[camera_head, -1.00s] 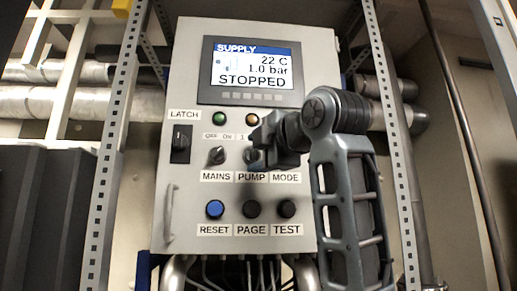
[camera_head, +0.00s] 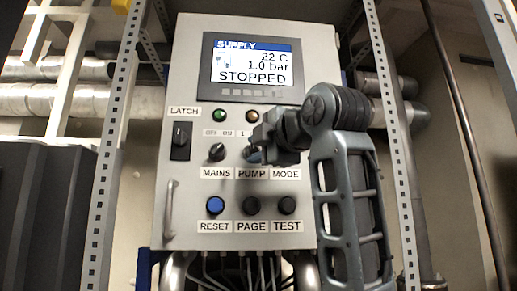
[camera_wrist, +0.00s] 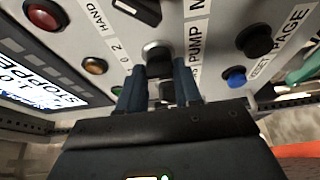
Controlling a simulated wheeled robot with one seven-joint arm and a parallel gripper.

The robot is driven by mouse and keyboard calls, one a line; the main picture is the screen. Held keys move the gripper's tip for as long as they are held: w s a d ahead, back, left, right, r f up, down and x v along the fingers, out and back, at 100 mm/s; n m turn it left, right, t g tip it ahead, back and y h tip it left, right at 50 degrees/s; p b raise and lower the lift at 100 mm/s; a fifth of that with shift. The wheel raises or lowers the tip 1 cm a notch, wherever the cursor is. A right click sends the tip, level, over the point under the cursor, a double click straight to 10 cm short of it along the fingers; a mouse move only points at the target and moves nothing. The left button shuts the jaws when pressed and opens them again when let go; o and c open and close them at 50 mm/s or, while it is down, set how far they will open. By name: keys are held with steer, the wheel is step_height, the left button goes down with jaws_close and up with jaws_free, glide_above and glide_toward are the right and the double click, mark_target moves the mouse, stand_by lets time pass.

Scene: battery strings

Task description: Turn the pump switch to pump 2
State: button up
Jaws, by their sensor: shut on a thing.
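The pump switch (camera_wrist: 157,56) is a dark rotary knob above the PUMP label (camera_head: 251,173) on the grey control panel (camera_head: 185,80). My gripper (camera_wrist: 160,88) is shut on it, with one blue-grey finger on each side in the wrist view. In the head view my gripper (camera_head: 253,152) covers most of the knob, so its pointer direction cannot be read. A "1" shows above the knob there; the rest of that scale is hidden. The panel screen (camera_head: 252,66) reads SUPPLY, 22 C, 1.0 bar, STOPPED.
The mains switch (camera_head: 217,152) is close on the left. The mode switch is hidden behind my arm in the head view. Reset (camera_head: 215,205), page (camera_head: 251,205) and test (camera_head: 287,205) buttons sit below. A latch switch (camera_head: 180,141) and door handle (camera_head: 170,210) are at the left.

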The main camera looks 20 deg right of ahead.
steer(key=shift+f, duration=0.15)
steer(key=m+t+b, duration=0.1)
steer(key=m, duration=0.2)
steer(key=m+t+h+b, duration=0.1)
steer(key=m, duration=0.2)
steer(key=m+t+h+b, duration=0.1)
steer(key=m, duration=0.2)
steer(key=shift+a+f+b, duration=0.15)
steer(key=shift+f+b, duration=0.15)
steer(key=shift+b, duration=0.1)
steer(key=shift+m, duration=0.5)
steer(key=o, duration=1)
steer(key=shift+r, duration=0.1)
steer(key=shift+o, duration=0.2)
steer(key=b+v, duration=0.2)
steer(key=v, duration=0.5)
steer(key=shift+s, duration=0.3)
